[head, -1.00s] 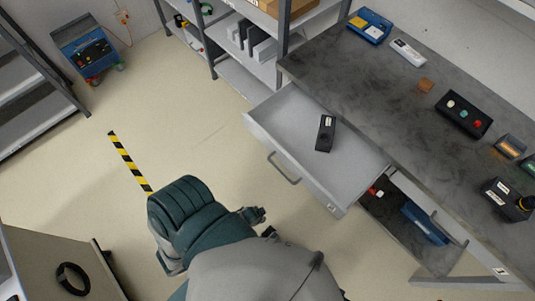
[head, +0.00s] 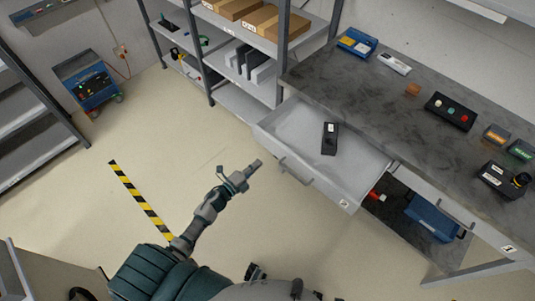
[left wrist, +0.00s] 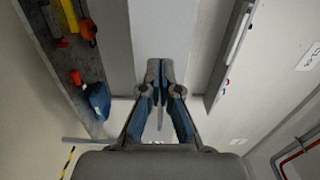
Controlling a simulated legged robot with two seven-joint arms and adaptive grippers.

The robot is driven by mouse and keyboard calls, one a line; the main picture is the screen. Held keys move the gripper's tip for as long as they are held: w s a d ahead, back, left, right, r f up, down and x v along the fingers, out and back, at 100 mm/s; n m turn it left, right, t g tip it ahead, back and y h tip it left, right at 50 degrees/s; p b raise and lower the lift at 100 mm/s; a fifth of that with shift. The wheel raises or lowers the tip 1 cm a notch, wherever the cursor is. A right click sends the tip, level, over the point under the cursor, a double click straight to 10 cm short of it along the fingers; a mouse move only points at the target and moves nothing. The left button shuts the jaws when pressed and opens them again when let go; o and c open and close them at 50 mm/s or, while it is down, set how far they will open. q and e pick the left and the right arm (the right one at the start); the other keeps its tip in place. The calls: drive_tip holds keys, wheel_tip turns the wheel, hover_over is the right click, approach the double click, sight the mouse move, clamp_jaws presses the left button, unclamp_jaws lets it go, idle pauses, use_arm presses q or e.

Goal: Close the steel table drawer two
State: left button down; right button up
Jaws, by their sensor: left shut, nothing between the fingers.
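The steel table (head: 455,155) has one drawer (head: 300,130) pulled well out, with a small tag on its front I cannot read surely. A black device (head: 330,138) lies inside it. The drawer's bar handle (head: 294,172) faces me. My left gripper (head: 257,165) is shut and empty, just left of the handle in the head view; I cannot tell whether it touches the front. In the left wrist view its fingers (left wrist: 160,78) are together before a pale grey panel. I do not make out my right gripper.
Another drawer front (head: 450,210), closed, is at the right. A lower shelf holds a blue case (head: 430,218). A shelf rack (head: 255,60) stands beyond the table. The floor to the left is clear, with striped tape (head: 140,203).

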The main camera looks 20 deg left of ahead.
sight(274, 149)
use_arm(q)
drive_tip(key=x, duration=0.6)
drive_tip(key=shift+w+a+f, duration=0.1)
drive_tip(key=shift+w+a, duration=0.1)
drive_tip(key=shift+a, duration=0.1)
drive_tip(key=shift+w+d, duration=0.1)
drive_tip(key=shift+w, duration=0.55)
drive_tip(key=shift+w+d, duration=0.1)
drive_tip(key=shift+d, duration=0.2)
use_arm(e)
drive_tip(key=shift+s+a+r, duration=0.15)
drive_tip(key=shift+a+r, duration=0.1)
use_arm(q)
drive_tip(key=shift+d, duration=0.1)
use_arm(e)
drive_tip(key=shift+s+d+f, duration=0.1)
drive_tip(key=shift+s+f, duration=0.05)
